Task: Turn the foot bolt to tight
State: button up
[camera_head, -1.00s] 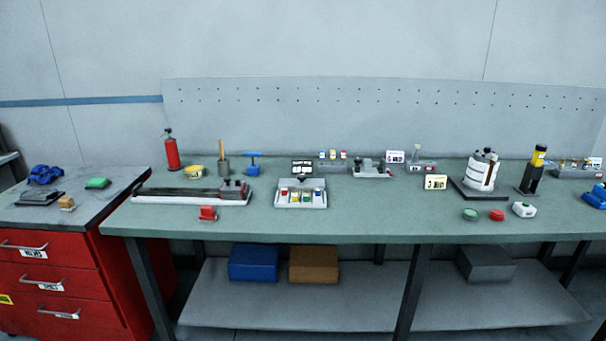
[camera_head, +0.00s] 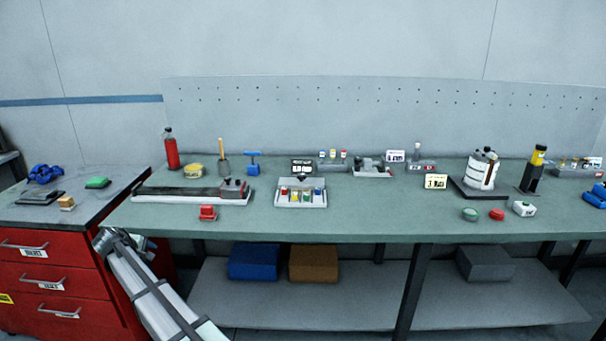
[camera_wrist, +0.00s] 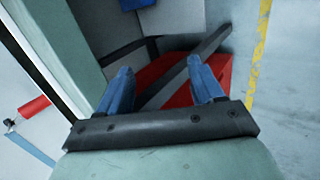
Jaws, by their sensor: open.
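I cannot make out the foot bolt in either view; the fittings on the bench are too small to tell. A white drum-like device (camera_head: 488,162) with dark knobs stands on a dark base plate (camera_head: 470,190) at the right of the bench. A long flat unit (camera_head: 180,197) with a grey clamp-like block (camera_head: 233,188) at its right end lies at the left. My gripper (camera_wrist: 162,84) is open and empty in the wrist view, its two blue fingers apart. It is far from the bench-top devices. Part of my arm (camera_head: 155,292) shows at the lower left in the head view.
The red drawer cabinet (camera_head: 55,285) stands left of the green bench (camera_head: 370,222). A blue box (camera_head: 254,262) and a brown box (camera_head: 313,264) lie on the lower shelf. The bench's front middle is clear.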

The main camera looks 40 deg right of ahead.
jog(key=w+d+r, duration=0.3)
jog(key=r, duration=0.3)
jog(key=w+d+r, duration=0.2)
jog(key=w+r, duration=0.1)
jog(key=r, duration=0.3)
notch_tip(320, 180, up, 14)
jog(key=m+y, duration=0.2)
jog(key=y, duration=0.6)
send_over(302, 174)
jog(key=s+d, duration=0.3)
jog(key=s, duration=0.2)
jog(key=shift+g, duration=0.3)
jog(key=x, duration=1.3)
jog(key=shift+a, duration=0.35)
jog(key=shift+c, duration=0.5)
